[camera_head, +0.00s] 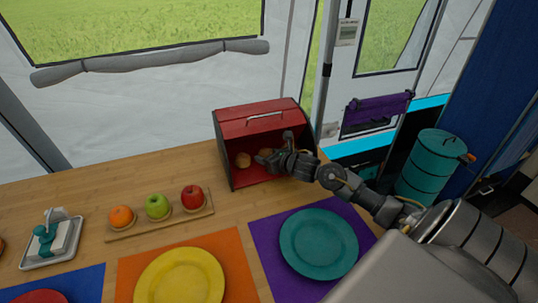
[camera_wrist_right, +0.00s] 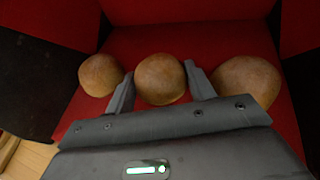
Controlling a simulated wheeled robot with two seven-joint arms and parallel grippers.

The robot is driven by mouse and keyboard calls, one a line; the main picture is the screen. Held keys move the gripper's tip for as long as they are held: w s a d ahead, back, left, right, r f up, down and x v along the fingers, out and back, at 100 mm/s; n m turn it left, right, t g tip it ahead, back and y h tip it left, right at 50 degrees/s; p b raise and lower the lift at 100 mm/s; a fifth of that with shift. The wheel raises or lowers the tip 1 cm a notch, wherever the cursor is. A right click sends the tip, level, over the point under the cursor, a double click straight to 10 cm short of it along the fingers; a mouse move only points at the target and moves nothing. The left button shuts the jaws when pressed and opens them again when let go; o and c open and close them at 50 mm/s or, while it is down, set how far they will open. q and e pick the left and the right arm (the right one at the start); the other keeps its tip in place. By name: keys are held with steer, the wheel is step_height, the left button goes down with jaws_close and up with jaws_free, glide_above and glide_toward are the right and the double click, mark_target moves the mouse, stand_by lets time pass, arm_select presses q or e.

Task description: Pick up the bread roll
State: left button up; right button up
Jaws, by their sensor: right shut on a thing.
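Three round brown bread rolls sit in a row inside the red bread box (camera_head: 262,119), whose front is open. In the right wrist view the middle bread roll (camera_wrist_right: 160,79) is between the two fingers of my right gripper (camera_wrist_right: 160,85), which is shut on it. The left bread roll (camera_wrist_right: 100,75) and the right bread roll (camera_wrist_right: 246,82) lie on either side, outside the fingers. In the head view my right gripper (camera_head: 265,157) reaches into the box from the right, and one bread roll (camera_head: 243,160) shows to its left. My left gripper is not in view.
The box walls and roof stand close around my right gripper. On the wooden table (camera_head: 60,195) are a fruit board (camera_head: 150,226), a teal plate (camera_head: 318,243), a yellow plate (camera_head: 180,278) and a butter dish (camera_head: 52,243). A teal canister (camera_head: 432,165) stands at the right.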

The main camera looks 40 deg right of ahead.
mark_target(268, 151)
steer(key=shift+r, duration=0.15)
